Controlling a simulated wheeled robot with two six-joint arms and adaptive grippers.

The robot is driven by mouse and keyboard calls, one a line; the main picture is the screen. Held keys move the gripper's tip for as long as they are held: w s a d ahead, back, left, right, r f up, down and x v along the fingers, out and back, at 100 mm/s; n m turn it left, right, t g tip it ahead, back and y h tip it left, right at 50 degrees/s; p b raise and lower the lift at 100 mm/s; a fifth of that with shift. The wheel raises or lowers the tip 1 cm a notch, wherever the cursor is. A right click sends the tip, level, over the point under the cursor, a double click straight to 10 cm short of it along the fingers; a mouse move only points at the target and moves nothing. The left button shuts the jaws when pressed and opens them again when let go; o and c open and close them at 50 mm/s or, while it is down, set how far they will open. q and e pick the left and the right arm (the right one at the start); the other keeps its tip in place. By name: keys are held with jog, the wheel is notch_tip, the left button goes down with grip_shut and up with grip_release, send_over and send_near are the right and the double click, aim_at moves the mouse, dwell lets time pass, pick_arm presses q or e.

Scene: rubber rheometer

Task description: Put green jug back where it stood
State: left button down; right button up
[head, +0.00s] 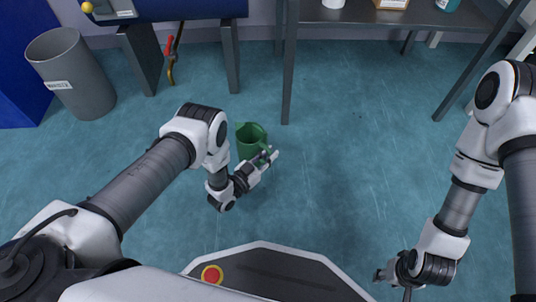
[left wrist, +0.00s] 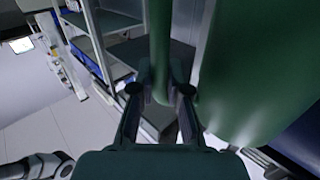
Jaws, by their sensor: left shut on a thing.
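The green jug (head: 248,138) is in front of my base in the head view, upright or nearly so, with its open top showing. My left gripper (head: 270,157) is at its near right side. In the left wrist view the fingers (left wrist: 160,90) close on the jug's handle, a green vertical bar, and the jug's body (left wrist: 255,65) fills the right side. The head view does not show clearly whether the jug touches the floor. My right gripper (head: 384,275) is low at the lower right, apart from the jug, and its fingers are too small to judge.
A grey waste bin (head: 72,78) stands at the left by a blue cabinet (head: 18,70). A blue machine (head: 185,10) on dark legs is at the back. A grey table (head: 395,16) with small items is at the back right. The teal floor (head: 340,150) between is clear.

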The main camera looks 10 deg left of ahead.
pick_arm(q)
jog(key=c, duration=1.2)
grip_release()
jog(key=shift+o, duration=0.2)
jog(key=shift+r, duration=0.1)
jog(key=shift+s+a, duration=0.1)
jog(key=shift+s, duration=0.1)
jog(key=s+a+n+g+y+p, duration=0.3)
jog(key=s+a+g+y+p, duration=0.35)
jog(key=s, duration=0.55)
jog(key=s+a+r+n+g+y, duration=0.1)
jog(key=s+a+r+g, duration=0.2)
jog(key=s, duration=0.6)
jog(key=s+a+r+n+g+y+b, duration=0.1)
jog(key=s+a+r+n+g, duration=0.1)
jog(key=s+r+g, duration=0.4)
jog(key=s+a, duration=0.1)
jog(key=s, duration=0.2)
jog(key=shift+s+n, duration=0.3)
jog(key=shift+s, duration=0.05)
